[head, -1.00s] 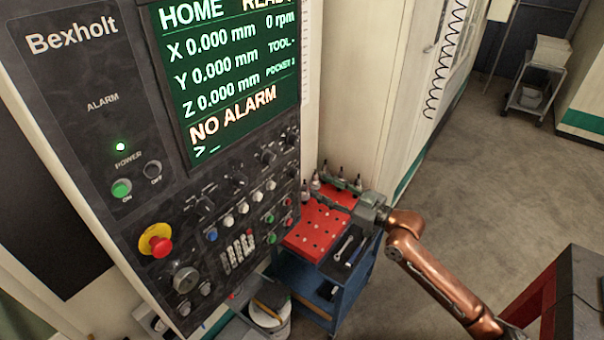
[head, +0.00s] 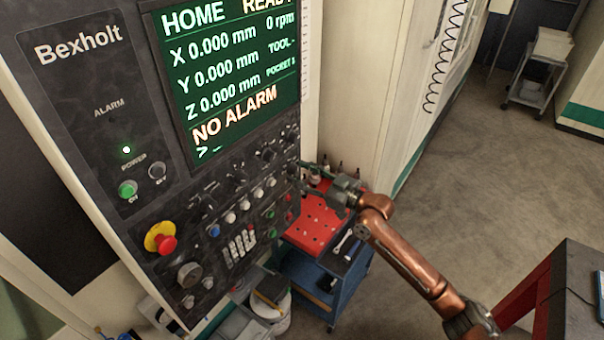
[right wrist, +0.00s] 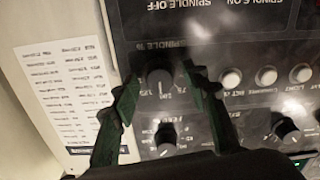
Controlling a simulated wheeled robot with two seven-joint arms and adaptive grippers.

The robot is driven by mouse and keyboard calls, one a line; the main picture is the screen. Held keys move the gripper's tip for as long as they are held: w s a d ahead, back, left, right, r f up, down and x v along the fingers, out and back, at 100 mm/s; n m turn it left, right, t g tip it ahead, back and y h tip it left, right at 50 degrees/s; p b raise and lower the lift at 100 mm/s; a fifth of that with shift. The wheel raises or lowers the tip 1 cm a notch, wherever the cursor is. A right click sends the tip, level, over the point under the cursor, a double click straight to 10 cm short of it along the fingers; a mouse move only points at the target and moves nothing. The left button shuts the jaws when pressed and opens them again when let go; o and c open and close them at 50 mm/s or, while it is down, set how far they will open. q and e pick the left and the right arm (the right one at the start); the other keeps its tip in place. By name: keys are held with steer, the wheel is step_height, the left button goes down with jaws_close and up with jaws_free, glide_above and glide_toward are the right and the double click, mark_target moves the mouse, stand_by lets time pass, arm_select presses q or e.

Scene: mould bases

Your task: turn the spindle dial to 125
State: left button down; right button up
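The spindle dial (right wrist: 160,82) is a dark round knob with a pale pointer line, under the "SPINDLE %" lettering, which appears upside down in the right wrist view. Its numbers are too blurred to read. My right gripper (right wrist: 162,80) has its green fingers apart, one on each side of the dial. I cannot tell whether they touch it. In the head view my right gripper (head: 303,179) is at the right edge of the black control panel (head: 90,75). My left gripper is in neither view.
Another dark knob (right wrist: 166,136) sits close to the spindle dial, and white buttons (right wrist: 231,78) line up beside it. A red emergency button (head: 165,244) is at the panel's lower left. A blue cart with a red top (head: 315,228) stands below my right arm.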

jaws_close()
stand_by(0.3)
steer(key=shift+m, duration=0.3)
steer(key=m+p, duration=0.1)
steer(key=m, duration=0.1)
steer(key=shift+m, duration=0.4)
steer(key=shift+m+p, duration=0.95)
steer(key=shift+m, duration=1.25)
steer(key=shift+o, duration=0.3)
jaws_free()
